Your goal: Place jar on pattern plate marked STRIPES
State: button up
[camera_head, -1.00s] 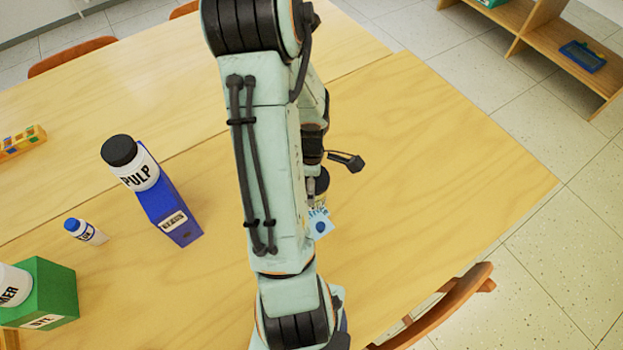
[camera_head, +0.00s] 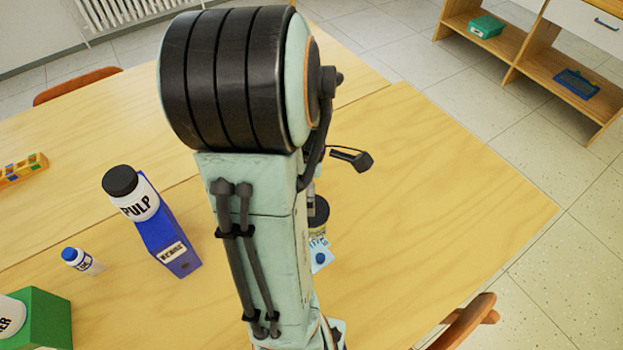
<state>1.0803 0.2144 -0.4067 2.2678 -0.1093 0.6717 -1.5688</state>
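A small jar (camera_head: 318,214) with a dark lid stands on the table just right of my arm, its left side hidden by the arm. A light blue plate or card (camera_head: 320,258) with a blue dot shows at the jar's foot. I cannot tell whether the jar rests on it or stands behind it, and its lettering is too small to read. No marking STRIPES is legible. A dark finger of my gripper (camera_head: 350,158) sticks out right of my arm, beyond the jar in the picture. The rest of the gripper is hidden behind the arm.
On the left stand a white PULP jar (camera_head: 135,203) on a blue block (camera_head: 168,235), a small blue-capped bottle (camera_head: 82,262) and a green block (camera_head: 45,320) with another white jar. A chair (camera_head: 465,322) is at the lower right. The table's right part (camera_head: 440,190) is clear.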

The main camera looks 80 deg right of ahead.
jog(key=w+a+r, duration=0.7)
jog(key=w+a, duration=0.5)
jog(key=s+a+r, duration=0.2)
jog(key=s+a, duration=0.1)
jog(key=a, duration=1.4)
jog(key=shift+s+a+m+y, duration=0.15)
jog(key=shift+m+y, duration=0.15)
jog(key=shift+y, duration=0.1)
